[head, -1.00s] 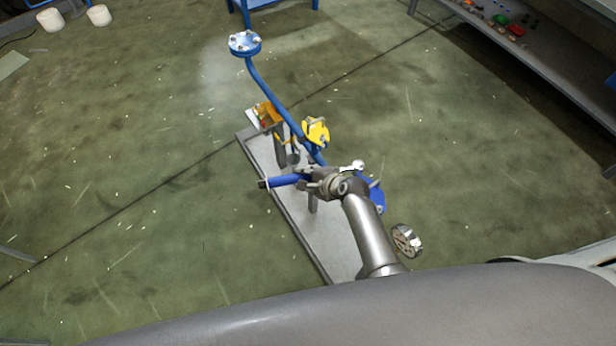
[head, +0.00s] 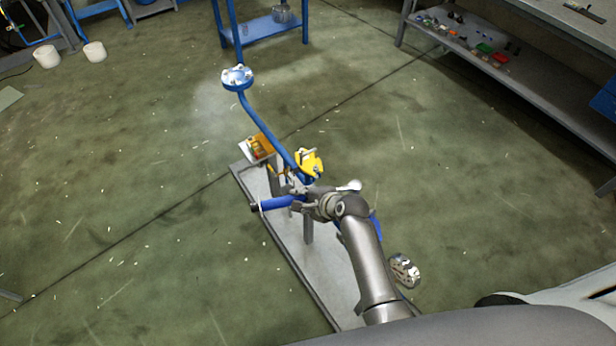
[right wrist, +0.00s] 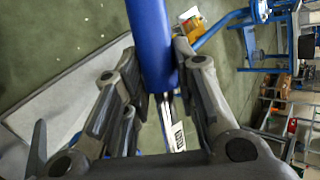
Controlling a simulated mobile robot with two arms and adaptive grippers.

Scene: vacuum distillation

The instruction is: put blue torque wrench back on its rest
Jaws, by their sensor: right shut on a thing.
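The blue torque wrench (head: 276,202) is in my right gripper (head: 298,197), over the grey base plate. Its blue handle points left in the head view. In the right wrist view, the blue handle (right wrist: 152,45) runs up from between the fingers of the right gripper (right wrist: 155,85), with a shiny shaft below it. The right gripper is shut on it. I cannot make out the wrench's rest; my arm and the pipe parts cover much of the area. My left gripper is not in view.
A blue pipe (head: 262,125) with a flange (head: 237,77) rises from the grey base plate (head: 325,285). A yellow part (head: 309,162) and an orange-brown box (head: 260,146) are close to the gripper. A grey shelf (head: 500,70) stands at right.

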